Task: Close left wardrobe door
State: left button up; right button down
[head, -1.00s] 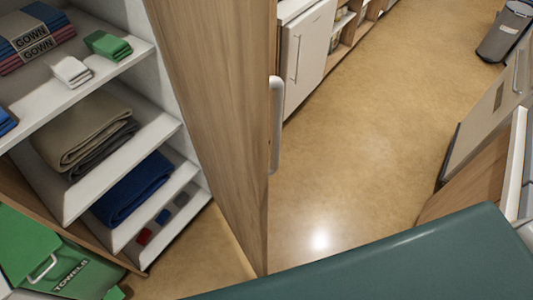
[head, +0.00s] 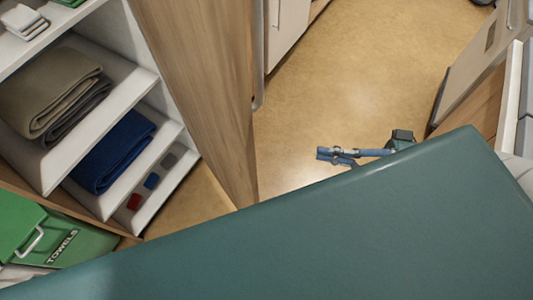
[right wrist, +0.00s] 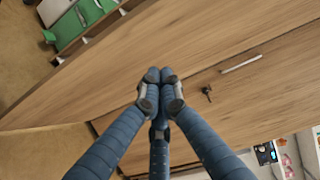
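The wooden wardrobe door (head: 200,90) stands open in the head view, to the right of the wardrobe shelves (head: 150,92). Its pale handle (head: 259,62) shows on the right side, cut off at the top. My right gripper (head: 326,156) is to the right of the door, over the floor and apart from the door. In the right wrist view, its blue fingers (right wrist: 160,76) come together at the tips with nothing seen between them. Wooden panels (right wrist: 130,60) lie beyond them, with a pale bar handle (right wrist: 240,64) and a small dark fitting (right wrist: 207,93). My left gripper is not in view.
The shelves hold folded blankets, a beige one (head: 50,88) and a blue one (head: 115,155). A green towels box (head: 55,235) sits low at left. Open floor (head: 350,80) lies right of the door. A wood-sided piece of furniture (head: 470,112) stands at the right.

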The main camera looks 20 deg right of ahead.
jog(key=w+a+r+p, duration=0.2)
jog(key=a+p, duration=0.3)
jog(key=a, duration=0.8)
jog(key=shift+w+y, duration=0.4)
jog(key=shift+w, duration=0.25)
